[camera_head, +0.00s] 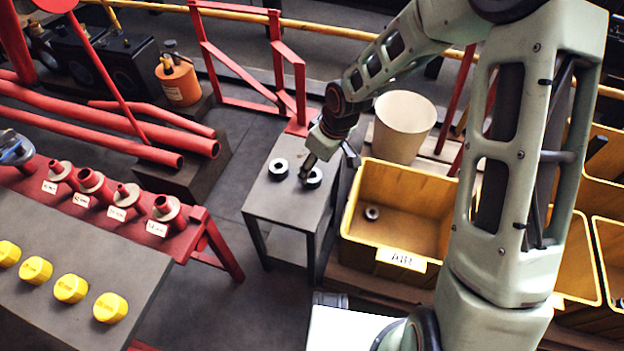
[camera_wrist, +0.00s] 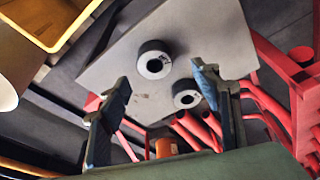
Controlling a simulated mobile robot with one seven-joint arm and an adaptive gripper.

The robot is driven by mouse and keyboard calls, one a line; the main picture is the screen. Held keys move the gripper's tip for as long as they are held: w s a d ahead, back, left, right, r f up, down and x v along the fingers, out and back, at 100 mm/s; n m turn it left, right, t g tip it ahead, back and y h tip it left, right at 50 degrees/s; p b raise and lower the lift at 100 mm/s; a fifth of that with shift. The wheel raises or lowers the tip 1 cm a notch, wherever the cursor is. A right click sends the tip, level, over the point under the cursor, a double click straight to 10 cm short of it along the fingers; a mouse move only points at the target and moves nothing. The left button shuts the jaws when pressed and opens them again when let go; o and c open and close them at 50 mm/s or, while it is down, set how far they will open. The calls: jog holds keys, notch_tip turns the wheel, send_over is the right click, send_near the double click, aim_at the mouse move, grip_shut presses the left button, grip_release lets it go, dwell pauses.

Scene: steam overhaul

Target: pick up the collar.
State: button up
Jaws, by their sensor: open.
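Two dark collars with pale ring faces and dark holes lie flat on a small grey table (camera_head: 262,205). The left collar (camera_head: 278,168) lies clear of my gripper. The right collar (camera_head: 313,179) is just under my gripper (camera_head: 309,168), which partly covers it. In the wrist view my gripper (camera_wrist: 160,76) is open and empty. The nearer collar (camera_wrist: 153,62) shows between the fingertips, and the other collar (camera_wrist: 187,94) shows lower, near the right finger. I cannot tell how high the fingertips are above the table.
A yellow bin (camera_head: 402,259) labelled "AIR" stands right of the table with one small ring (camera_head: 371,213) inside. A beige bucket (camera_head: 404,120) stands behind it. A red rack with flanged fittings (camera_head: 163,207) and a bench with yellow caps (camera_head: 110,307) are at left.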

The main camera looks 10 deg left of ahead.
aim_at(314, 175)
jog(key=b+x, duration=0.1)
jog(key=x, duration=0.3)
jog(key=b+x, duration=0.1)
jog(key=x, duration=0.1)
jog(key=shift+w+d+f+b, duration=0.3)
jog(key=shift+f+b, duration=0.05)
jog(key=shift+f, duration=0.05)
jog(key=shift+r, duration=0.1)
grip_shut()
